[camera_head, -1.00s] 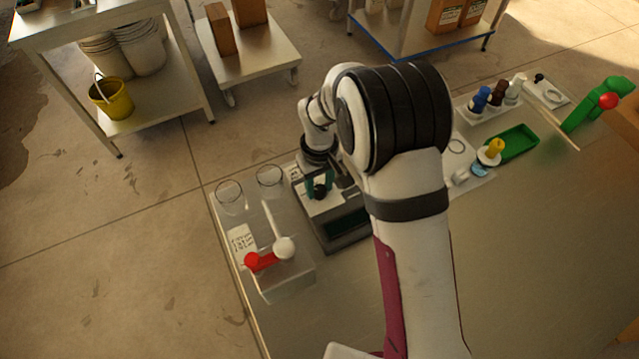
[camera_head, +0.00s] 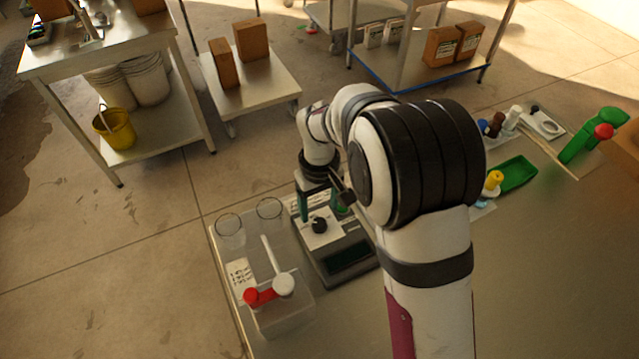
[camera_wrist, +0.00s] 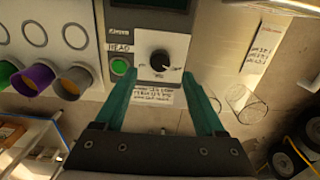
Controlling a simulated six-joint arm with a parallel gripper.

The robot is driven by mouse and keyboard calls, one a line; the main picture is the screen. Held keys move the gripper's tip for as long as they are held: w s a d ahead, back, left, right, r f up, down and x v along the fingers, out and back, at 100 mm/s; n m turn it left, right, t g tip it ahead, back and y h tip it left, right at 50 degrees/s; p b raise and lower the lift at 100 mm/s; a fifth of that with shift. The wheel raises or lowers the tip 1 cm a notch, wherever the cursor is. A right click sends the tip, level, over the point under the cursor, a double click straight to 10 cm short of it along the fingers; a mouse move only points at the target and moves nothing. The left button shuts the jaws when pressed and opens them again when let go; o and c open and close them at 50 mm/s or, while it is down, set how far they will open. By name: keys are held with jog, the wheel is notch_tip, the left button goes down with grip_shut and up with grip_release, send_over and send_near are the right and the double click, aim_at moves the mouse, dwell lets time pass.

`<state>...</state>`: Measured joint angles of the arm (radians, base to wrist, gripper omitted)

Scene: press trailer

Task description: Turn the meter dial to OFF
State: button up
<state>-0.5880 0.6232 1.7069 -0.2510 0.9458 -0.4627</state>
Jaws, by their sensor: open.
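The meter (camera_head: 335,262) is a dark grey box with a dark display, standing on the metal table. Its black round dial (camera_head: 319,225) sits on a white plate; in the wrist view the dial (camera_wrist: 160,61) carries a small white mark at its lower right. The lettering around it is too small to read surely. My gripper (camera_head: 322,207) is open and empty, its two teal fingers apart from the dial and just behind it. In the wrist view my gripper (camera_wrist: 160,88) has one finger on each side of the dial plate, with clear gaps.
A green button (camera_wrist: 119,66) is left of the dial in the wrist view. Two glass beakers (camera_head: 229,232) stand at the table's left edge. A green tray (camera_head: 517,174) and bottles lie right.

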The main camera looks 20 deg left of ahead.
aim_at(319, 223)
notch_tip(319, 223, up, 11)
jog(key=shift+f, duration=0.2)
jog(key=s+d+r+m, duration=0.4)
jog(key=d, duration=0.5)
jog(key=s+d+f+m+y, duration=0.1)
jog(key=s+d+m, duration=0.4)
jog(key=s, duration=0.4)
jog(key=s+d+m, duration=0.5)
jog(key=s+d, duration=0.1)
jog(key=s, duration=0.3)
jog(key=shift+s+f+m+y, duration=0.15)
jog(key=shift+f+m+y, duration=0.2)
jog(key=shift+m+y, duration=0.05)
